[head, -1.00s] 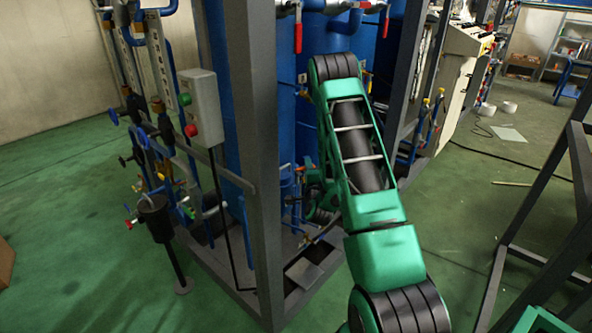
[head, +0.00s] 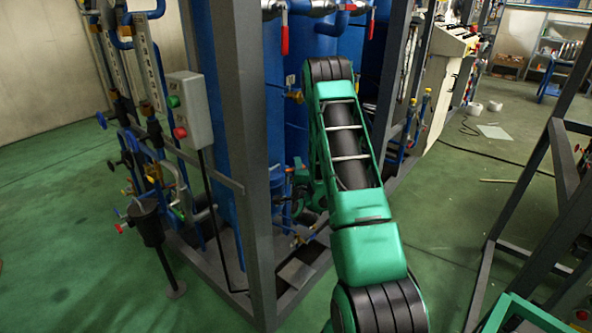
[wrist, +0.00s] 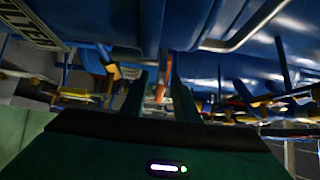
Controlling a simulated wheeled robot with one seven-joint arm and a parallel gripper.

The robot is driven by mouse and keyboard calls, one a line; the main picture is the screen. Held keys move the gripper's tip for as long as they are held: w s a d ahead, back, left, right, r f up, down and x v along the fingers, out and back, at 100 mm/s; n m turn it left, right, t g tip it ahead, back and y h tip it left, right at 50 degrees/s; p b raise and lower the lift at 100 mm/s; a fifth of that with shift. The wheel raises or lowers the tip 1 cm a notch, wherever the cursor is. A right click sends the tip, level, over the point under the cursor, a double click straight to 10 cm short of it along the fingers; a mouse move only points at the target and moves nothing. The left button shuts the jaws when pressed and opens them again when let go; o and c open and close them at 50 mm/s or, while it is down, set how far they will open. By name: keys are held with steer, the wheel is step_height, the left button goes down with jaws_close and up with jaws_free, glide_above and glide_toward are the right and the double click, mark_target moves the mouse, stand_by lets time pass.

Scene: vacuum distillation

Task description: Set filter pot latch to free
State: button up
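My gripper (wrist: 161,78) points into the pipework in the wrist view, its two dark green fingers apart with a gap between them. A small red part (wrist: 160,93) shows in that gap, beyond the fingers; I cannot tell whether it is the filter pot latch. A plate with partly readable lettering, like "LTER" (wrist: 33,28), is at the upper left of the wrist view. In the head view my arm reaches into the blue-tank rig, and its green end shows only partly beside the grey post. The filter pot and its latch cannot be made out for sure.
A grey post (head: 240,150) stands left of my arm, with a switch box (head: 188,110) beside it. Blue tanks (head: 296,110) are behind. A dark pot (head: 148,222) on a stand is at left. Yellow-handled fittings (wrist: 240,104) crowd the wrist view's right.

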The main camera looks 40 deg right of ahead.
steer(key=v, duration=1)
steer(key=shift+s+a, duration=0.2)
steer(key=shift+a, duration=0.05)
stand_by(0.3)
